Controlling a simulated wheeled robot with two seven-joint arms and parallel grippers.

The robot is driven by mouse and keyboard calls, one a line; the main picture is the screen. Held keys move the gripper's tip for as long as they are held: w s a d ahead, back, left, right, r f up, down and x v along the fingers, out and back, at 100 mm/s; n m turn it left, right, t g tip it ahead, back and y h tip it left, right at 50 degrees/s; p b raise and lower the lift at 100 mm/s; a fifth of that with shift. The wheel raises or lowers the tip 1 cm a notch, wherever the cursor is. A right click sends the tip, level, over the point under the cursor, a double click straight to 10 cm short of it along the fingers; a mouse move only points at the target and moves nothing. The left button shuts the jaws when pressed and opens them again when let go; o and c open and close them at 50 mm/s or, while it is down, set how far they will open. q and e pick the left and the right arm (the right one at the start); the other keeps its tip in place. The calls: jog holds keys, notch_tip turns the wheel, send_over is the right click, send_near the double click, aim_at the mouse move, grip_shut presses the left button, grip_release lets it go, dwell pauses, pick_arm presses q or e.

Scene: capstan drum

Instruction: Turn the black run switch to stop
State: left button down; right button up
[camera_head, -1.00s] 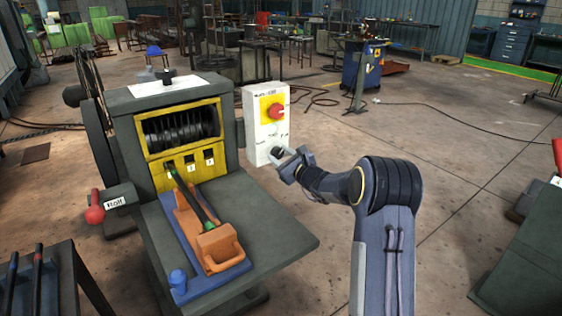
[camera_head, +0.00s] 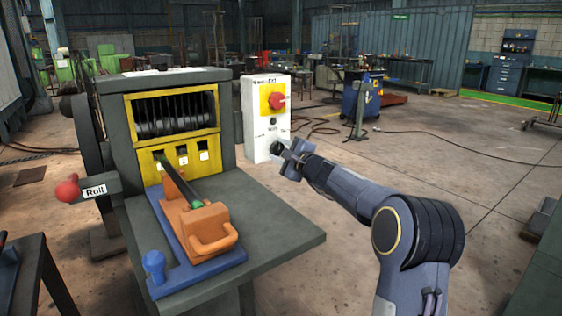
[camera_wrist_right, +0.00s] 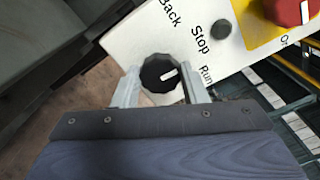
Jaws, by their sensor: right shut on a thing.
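The black run switch (camera_wrist_right: 160,73) is a round faceted knob with a white mark, low on the white control box (camera_head: 252,125). In the right wrist view the words Back, Stop and Run are printed beside it. The white mark points right and slightly up, roughly between Stop and Run. My right gripper (camera_wrist_right: 161,88) is shut on the knob, one finger on each side. In the head view the gripper (camera_head: 283,151) is at the box's lower front and partly hides the knob (camera_head: 276,148). My left gripper is not in view.
A red knob (camera_head: 277,101) on a yellow plate sits higher on the box, above a small dark button (camera_head: 272,121). The drum machine (camera_head: 228,141) stands left, with an orange handled block (camera_head: 206,229) on its grey table (camera_head: 285,232).

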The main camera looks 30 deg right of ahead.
jog(key=shift+n, duration=0.3)
jog(key=o, duration=1)
jog(key=s, duration=0.2)
jog(key=s+b, duration=0.1)
jog(key=s, duration=0.4)
jog(key=shift+s+d, duration=0.3)
jog(key=shift+s, duration=0.1)
jog(key=shift+d, duration=0.1)
